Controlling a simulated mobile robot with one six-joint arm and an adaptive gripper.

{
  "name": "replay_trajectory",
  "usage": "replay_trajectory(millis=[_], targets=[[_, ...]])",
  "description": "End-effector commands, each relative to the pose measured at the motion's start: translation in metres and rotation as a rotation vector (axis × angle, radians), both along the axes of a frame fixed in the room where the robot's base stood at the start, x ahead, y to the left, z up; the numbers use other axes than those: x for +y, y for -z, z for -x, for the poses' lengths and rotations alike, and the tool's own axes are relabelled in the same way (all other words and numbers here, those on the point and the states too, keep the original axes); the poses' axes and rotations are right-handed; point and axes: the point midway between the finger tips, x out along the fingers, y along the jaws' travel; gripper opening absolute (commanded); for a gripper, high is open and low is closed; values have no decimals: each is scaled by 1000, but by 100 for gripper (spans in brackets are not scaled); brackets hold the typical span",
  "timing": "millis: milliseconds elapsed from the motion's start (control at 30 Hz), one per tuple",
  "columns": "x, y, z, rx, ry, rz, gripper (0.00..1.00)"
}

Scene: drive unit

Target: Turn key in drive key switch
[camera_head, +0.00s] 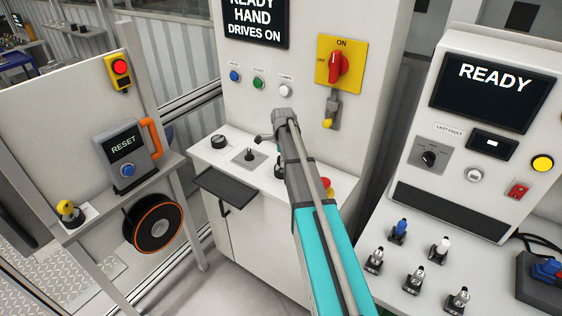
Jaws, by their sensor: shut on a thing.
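My gripper (268,138) is at the end of my grey and turquoise arm, low over the rear of the white console ledge. It is shut on the key, but the fingertips and the key are too small and too covered by my arm to make out clearly. The drive key switch is not clearly visible; a small dark part shows just under the gripper.
A yellow panel with a red rotary switch (338,66) is above right, with a padlock-like part (333,108) below it. The screen (257,18) reads READY HAND DRIVES ON. A red button (326,185) is close right of my arm. A key-switch console (470,120) stands right.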

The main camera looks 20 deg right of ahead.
Motion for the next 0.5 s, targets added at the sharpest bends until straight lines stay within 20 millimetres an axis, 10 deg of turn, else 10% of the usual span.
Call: replay_trajectory(millis=[500], targets=[[-1, 0, -1, -1, -344, 0, 0]])
